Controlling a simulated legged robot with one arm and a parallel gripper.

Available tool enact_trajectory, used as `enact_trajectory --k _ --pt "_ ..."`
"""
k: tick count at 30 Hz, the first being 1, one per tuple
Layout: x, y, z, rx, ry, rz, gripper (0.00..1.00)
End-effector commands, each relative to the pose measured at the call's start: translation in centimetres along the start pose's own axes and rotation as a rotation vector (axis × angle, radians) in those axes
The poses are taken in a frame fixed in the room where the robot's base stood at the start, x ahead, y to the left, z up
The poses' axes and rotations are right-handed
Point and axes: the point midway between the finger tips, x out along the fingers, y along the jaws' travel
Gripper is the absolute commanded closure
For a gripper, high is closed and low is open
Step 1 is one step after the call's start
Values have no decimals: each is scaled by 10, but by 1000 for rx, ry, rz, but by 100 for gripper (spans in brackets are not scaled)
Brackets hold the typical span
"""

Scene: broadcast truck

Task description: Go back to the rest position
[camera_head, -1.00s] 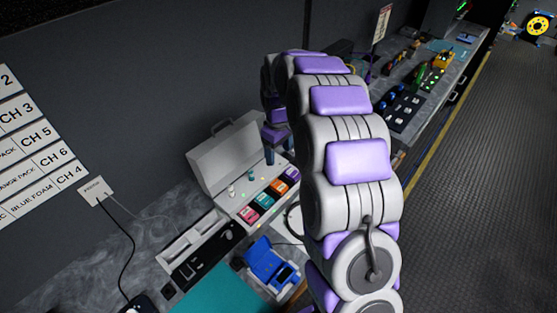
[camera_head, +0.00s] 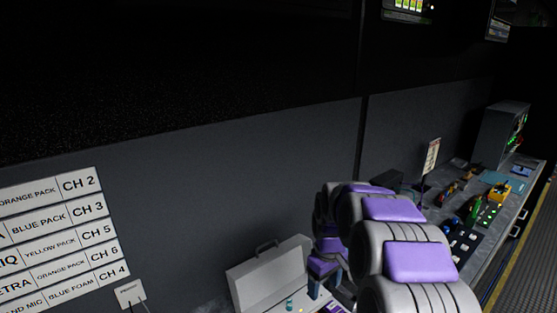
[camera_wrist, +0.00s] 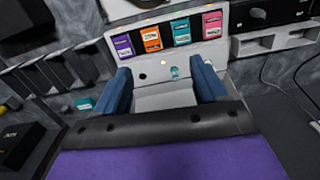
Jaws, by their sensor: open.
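My gripper (camera_wrist: 164,86) shows in the wrist view as two blue fingers set apart, with nothing held between them. In the head view, my grey and purple arm bends over the counter at the lower right, and the gripper (camera_head: 322,284) is small and partly hidden behind the arm. The open grey case (camera_head: 268,276) stands beside it to the left, lid raised. In the wrist view, a row of purple, orange, teal and pink packs (camera_wrist: 181,31) lies beyond the fingertips. A small teal-topped piece (camera_wrist: 175,72) shows between the fingers, apart from them.
A wall chart (camera_head: 55,235) lists channels at the left. A wall plate (camera_head: 130,293) with a cable is below it. The counter at the right holds a control panel (camera_head: 462,238), a yellow item (camera_head: 499,191) and a grey rack (camera_head: 500,135). The floor aisle at far right looks clear.

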Motion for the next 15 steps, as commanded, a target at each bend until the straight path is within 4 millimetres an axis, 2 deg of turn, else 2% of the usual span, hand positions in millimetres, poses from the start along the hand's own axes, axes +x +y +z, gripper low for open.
enact_trajectory --k 1,4,15 --pt "-13 -9 12 18 3 -1 28" --pt "-29 -29 39 62 -7 -10 28" --pt "-65 -100 145 236 -54 -30 28"
